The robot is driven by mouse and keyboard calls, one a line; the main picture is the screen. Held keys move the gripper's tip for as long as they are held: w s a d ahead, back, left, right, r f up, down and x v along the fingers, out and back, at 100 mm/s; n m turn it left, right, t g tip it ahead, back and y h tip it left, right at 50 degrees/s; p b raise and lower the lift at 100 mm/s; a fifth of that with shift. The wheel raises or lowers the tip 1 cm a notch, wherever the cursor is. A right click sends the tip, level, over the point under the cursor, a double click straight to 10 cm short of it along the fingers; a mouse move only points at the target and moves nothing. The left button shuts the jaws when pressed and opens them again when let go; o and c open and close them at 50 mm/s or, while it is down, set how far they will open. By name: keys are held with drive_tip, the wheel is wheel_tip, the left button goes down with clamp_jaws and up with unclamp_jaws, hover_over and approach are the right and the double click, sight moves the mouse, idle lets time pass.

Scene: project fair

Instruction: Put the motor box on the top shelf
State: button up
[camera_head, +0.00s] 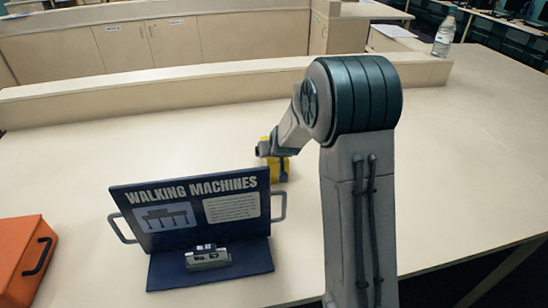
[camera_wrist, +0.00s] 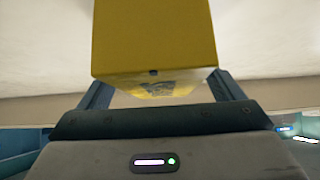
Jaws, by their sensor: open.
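A yellow box (camera_head: 279,171), which looks like the motor box, stands on the table behind the dark blue sign; only part of it shows past the sign and my arm. In the wrist view the yellow box (camera_wrist: 155,38) is large and close, between the two fingers of my gripper (camera_wrist: 158,92). The fingers stand apart on either side of it, and I cannot tell whether they touch it. In the head view my gripper is mostly hidden by the sign and my arm. I do not make out a top shelf in either view.
An orange case (camera_head: 22,262) is at the left. A bottle (camera_head: 444,36) stands at the back right. The right of the table is clear.

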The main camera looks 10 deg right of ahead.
drive_tip(key=shift+w+f, duration=0.2)
drive_tip(key=c, duration=1.6)
drive_tip(key=shift+r, duration=0.1)
